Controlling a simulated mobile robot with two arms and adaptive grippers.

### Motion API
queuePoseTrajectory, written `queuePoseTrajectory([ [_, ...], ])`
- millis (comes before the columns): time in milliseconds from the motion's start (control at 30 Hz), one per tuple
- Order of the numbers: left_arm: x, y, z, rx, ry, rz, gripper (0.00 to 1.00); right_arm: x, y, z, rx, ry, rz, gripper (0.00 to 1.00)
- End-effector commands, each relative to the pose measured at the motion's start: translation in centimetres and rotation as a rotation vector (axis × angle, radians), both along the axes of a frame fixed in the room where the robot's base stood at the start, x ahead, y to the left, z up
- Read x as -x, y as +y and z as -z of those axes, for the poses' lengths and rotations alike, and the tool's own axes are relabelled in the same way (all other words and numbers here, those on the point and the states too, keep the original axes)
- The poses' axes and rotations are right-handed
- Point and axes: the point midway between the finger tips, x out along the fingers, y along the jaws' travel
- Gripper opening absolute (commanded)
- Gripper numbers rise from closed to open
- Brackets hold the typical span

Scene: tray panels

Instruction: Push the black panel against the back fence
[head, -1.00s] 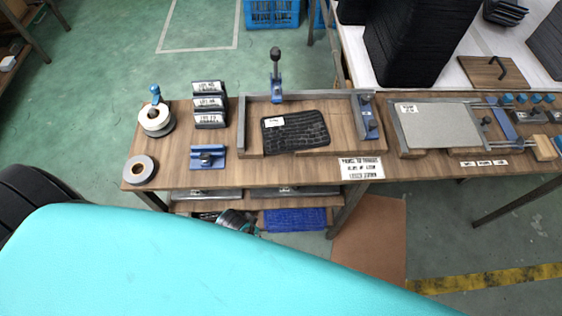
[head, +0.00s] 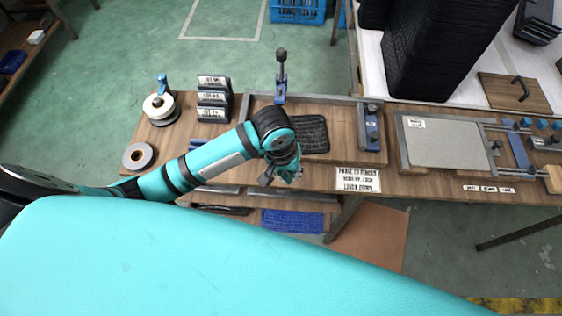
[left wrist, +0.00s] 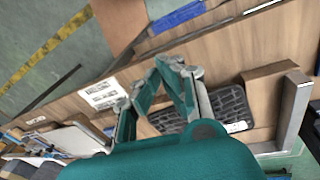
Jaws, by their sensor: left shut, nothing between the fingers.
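The black panel (head: 314,134) is a dark, ribbed slab lying flat on the wooden jig board. My left arm hides its left part in the head view. Bare wood shows between its far edge and the grey back fence (head: 330,99). The panel also shows in the left wrist view (left wrist: 232,104), with a pale label at its edge. My left gripper (head: 280,177) is shut and empty, in front of the panel, near the bench's front edge. In the left wrist view its fingers (left wrist: 161,68) converge beside the panel. My right gripper is not in view.
A blue clamp with a black knob (head: 281,78) stands at the back fence, and another blue clamp (head: 372,125) at the right. Tape rolls (head: 139,156) and labelled holders (head: 213,99) are at the left. A grey-plate fixture (head: 443,145) stands at the right.

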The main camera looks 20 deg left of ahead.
Motion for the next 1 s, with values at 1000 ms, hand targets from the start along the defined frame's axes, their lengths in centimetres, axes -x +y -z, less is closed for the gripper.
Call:
queuePoseTrajectory([
  [1000, -3.5, 4.2, 6.6, -0.156, 0.098, -0.175, 0.00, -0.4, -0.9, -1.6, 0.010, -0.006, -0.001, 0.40],
])
